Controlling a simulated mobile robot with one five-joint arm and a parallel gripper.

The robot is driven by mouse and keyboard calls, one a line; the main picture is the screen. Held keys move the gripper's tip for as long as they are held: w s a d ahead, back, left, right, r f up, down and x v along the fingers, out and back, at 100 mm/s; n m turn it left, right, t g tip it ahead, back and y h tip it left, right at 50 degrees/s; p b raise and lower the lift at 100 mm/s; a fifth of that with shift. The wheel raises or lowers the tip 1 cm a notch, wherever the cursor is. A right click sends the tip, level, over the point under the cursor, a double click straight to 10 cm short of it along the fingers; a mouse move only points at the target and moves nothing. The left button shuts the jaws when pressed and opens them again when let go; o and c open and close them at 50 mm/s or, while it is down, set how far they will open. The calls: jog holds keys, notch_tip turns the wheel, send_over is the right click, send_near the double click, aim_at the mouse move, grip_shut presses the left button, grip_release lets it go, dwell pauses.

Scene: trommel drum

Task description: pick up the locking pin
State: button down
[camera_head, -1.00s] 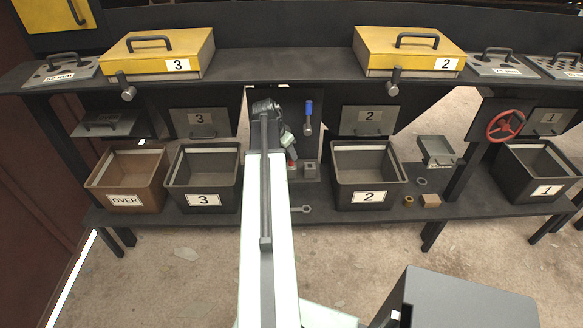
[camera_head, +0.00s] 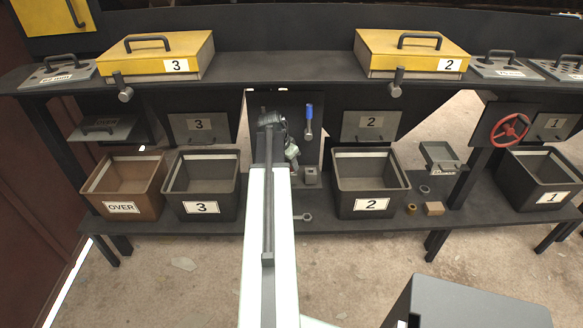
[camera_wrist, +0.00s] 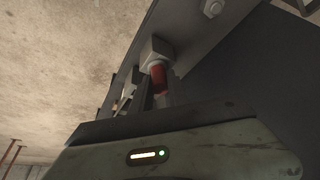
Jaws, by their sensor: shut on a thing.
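The locking pin appears to be the red piece (camera_wrist: 159,74) in the wrist view, with a pale grey block (camera_wrist: 155,50) just beyond its end. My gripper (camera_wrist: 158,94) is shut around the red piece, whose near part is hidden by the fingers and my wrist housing. I cannot tell whether the pin still sits in the grey block. In the head view my gripper (camera_head: 293,158) is low in front of the dark upright panel, between bins 3 and 2, and the pin is hidden there.
Bin 3 (camera_head: 202,218) stands left of my arm and bin 2 (camera_head: 371,210) right. A blue-handled lever (camera_head: 309,112) hangs on the panel just right of my gripper. A small grey block (camera_head: 311,176) and a ring-ended tool (camera_head: 303,216) lie on the lower shelf.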

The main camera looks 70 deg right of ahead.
notch_tip(320, 180, up, 8)
jog(key=p, duration=0.7)
jog(key=shift+f, duration=0.15)
jog(key=w+a, duration=0.3)
jog(key=a, duration=0.5)
jog(key=w+a, duration=0.4)
jog(key=a, duration=0.4)
jog(key=shift+a+f, duration=0.25)
jog(key=shift+f, duration=0.1)
jog(key=shift+w, duration=0.1)
